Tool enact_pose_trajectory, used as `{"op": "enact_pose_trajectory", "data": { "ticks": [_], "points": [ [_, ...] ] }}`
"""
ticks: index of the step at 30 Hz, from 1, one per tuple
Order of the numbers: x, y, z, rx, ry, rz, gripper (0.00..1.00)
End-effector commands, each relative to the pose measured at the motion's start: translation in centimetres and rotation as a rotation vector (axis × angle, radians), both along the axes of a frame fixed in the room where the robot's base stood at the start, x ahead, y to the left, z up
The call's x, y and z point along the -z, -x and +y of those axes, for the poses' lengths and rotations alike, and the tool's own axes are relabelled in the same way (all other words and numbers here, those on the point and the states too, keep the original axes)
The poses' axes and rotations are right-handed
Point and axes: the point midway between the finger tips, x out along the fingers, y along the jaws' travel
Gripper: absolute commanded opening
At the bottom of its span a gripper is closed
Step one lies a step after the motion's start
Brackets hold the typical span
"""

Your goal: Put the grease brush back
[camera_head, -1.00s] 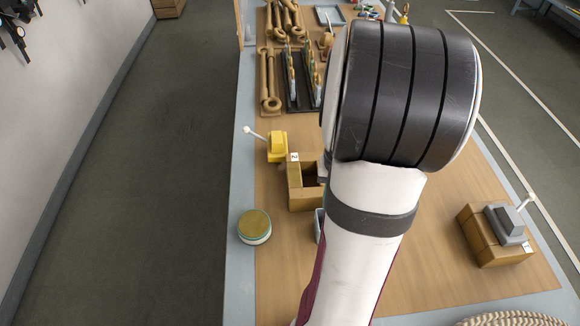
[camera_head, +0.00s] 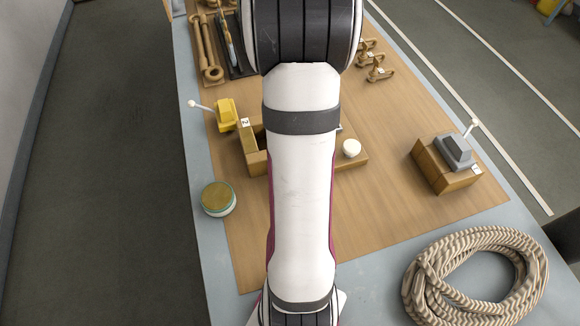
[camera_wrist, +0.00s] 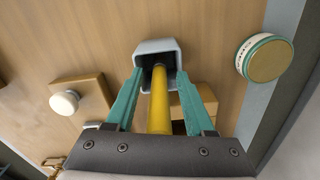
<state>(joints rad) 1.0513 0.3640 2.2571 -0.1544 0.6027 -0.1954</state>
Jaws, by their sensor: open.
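The grease brush appears to be the yellow rod (camera_wrist: 159,100) in the wrist view. Its far end is inside a pale grey open holder (camera_wrist: 156,47) standing on the wooden board; any bristles are hidden. My gripper (camera_wrist: 160,78) has teal fingers spread open, one on each side of the yellow handle, with their tips close to the holder's rim. I see gaps between the fingers and the handle. In the head view my own arm hides the gripper, the brush and the holder.
A tan-lidded round tin (camera_head: 218,200) stands at the board's left edge. A wooden box (camera_head: 252,150), a yellow lever unit (camera_head: 227,115) and a white-knobbed block (camera_head: 351,148) are near my arm. A grey lever unit (camera_head: 455,152) and coiled rope (camera_head: 420,285) are right.

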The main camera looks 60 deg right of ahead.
Motion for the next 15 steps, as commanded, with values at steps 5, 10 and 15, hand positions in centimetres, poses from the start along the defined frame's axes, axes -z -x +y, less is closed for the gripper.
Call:
{"op": "enact_pose_trajectory", "data": {
  "ticks": [5,10,15],
  "points": [
    [-1.7,-0.1,-0.1,0.001,0.005,-0.003,0.54],
    [-6.7,-0.1,-0.1,0.001,0.008,-0.005,0.54],
    [-10.6,0.0,-0.1,0.000,0.005,-0.002,0.54]
  ]
}}
